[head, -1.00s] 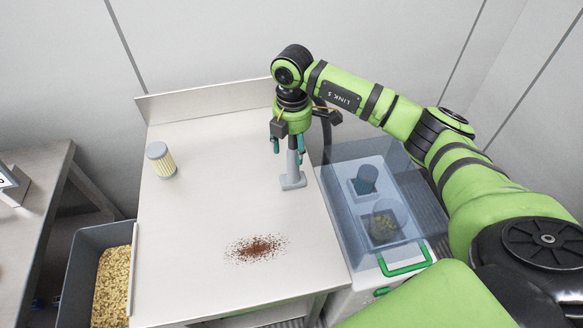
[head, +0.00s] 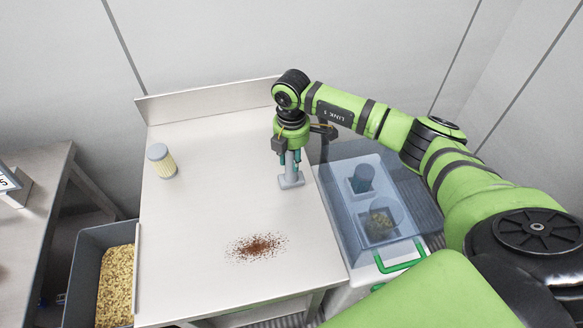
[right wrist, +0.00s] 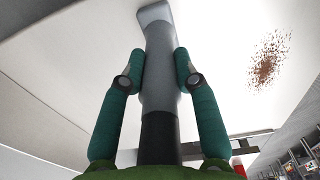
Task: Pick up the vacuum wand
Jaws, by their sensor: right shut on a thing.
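The vacuum wand (head: 291,181) is a grey upright tube with a flat grey foot, standing on the steel table near its right edge. In the right wrist view the wand (right wrist: 161,75) runs between the two teal fingers, with its foot at the top and a black section lower down. My right gripper (head: 290,158) is above the foot, pointing down, and is shut on the wand's tube. It also shows in the right wrist view (right wrist: 160,82). The wand's upper part is hidden by the gripper in the head view. My left gripper is not in view.
A patch of reddish-brown powder (head: 256,247) lies on the table (head: 210,210). A cream jar with a grey lid (head: 161,161) stands at the left. A clear bluish box (head: 340,207) stands right of the table. A grey bin of yellowish grains (head: 92,262) is at the lower left.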

